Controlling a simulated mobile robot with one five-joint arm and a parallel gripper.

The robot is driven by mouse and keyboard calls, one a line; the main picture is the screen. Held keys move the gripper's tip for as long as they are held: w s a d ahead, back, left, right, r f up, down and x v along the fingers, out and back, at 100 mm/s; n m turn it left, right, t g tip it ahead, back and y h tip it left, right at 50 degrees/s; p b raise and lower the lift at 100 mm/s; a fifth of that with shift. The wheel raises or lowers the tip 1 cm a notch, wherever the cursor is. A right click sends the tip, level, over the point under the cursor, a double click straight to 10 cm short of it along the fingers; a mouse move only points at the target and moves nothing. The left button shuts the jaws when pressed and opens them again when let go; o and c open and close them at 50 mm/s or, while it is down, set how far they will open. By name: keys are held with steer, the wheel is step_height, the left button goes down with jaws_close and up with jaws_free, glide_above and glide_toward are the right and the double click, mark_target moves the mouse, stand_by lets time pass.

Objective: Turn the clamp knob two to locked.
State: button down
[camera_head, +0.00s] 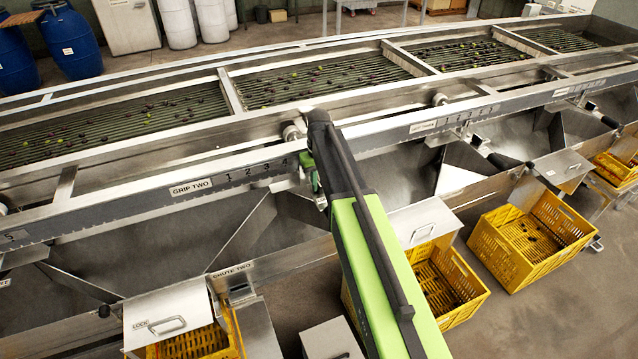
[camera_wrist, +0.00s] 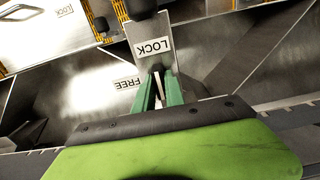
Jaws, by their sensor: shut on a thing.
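My gripper (camera_wrist: 159,92) shows in the wrist view as two green fingers closed around a thin pale piece, apparently clamp knob two, mostly hidden between them. A LOCK label (camera_wrist: 153,47) is just beyond the fingertips and a FREE label (camera_wrist: 128,83) is to their left; both read upside down. I cannot tell which label the knob points to. In the head view my gripper (camera_head: 317,187) is at the rail's front face, right of the GRIP TWO scale (camera_head: 191,187). My arm hides the knob there.
The steel sizer rail (camera_head: 120,205) runs across the head view, with roller beds holding olives behind it. Below are sloping chutes, a CHUTE TWO sign (camera_head: 234,268), lidded outlets and yellow crates (camera_head: 532,240). Blue drums (camera_head: 72,40) stand at the back left.

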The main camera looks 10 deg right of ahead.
mark_target(319, 182)
steer(key=c, duration=1.4)
jaws_free()
step_height(319, 182, up, 17)
steer(key=p, duration=1.7)
steer(key=shift+r, duration=0.2)
